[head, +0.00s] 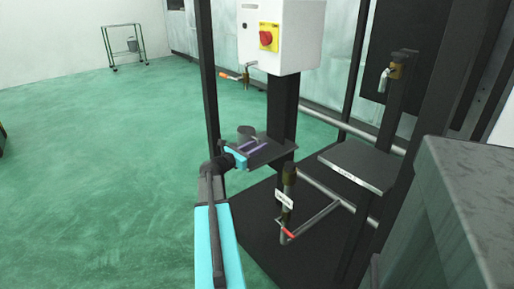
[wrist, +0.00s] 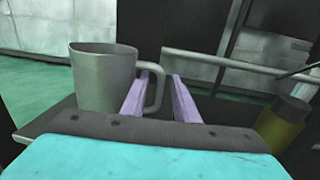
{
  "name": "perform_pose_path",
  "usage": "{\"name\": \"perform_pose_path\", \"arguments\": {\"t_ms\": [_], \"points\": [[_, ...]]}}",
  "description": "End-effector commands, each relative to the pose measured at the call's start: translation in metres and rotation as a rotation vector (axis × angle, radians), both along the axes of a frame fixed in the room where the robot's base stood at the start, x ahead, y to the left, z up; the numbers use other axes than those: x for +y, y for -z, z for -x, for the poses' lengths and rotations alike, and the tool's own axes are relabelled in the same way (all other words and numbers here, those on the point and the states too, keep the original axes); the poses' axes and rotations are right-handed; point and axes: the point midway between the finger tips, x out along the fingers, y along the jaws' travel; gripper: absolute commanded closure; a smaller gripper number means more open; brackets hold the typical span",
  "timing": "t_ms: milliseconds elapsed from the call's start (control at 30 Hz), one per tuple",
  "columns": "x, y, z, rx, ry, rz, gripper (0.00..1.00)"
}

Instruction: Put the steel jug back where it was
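The steel jug (head: 247,131) stands upright on a small dark shelf (head: 282,152) in the head view. In the wrist view the grey jug (wrist: 98,82) is at the left, with its handle on the right side. My gripper (head: 262,146) is low over the same shelf, beside the jug. In the wrist view its two pale purple fingers (wrist: 158,88) are apart. The outer bar of the handle shows between them, with a gap towards the right finger. The jug's inside and the contact between fingers and handle cannot be made out.
A white control box (head: 285,35) with a red knob hangs above the shelf. Another plate (head: 358,166) with a tap above it is to the right. A brass fitting (head: 289,182) stands below the shelf, also seen in the wrist view (wrist: 283,122). Black posts flank the shelf. Green floor is clear at left.

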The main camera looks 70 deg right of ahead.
Motion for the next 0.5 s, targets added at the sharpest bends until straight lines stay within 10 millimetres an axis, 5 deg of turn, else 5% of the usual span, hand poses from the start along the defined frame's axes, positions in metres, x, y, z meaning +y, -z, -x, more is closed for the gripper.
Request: {"name": "perform_pose_path", "arguments": {"t_ms": [500], "points": [[0.055, -0.001, -0.028, 0.000, -0.003, -0.001, 0.73]]}}
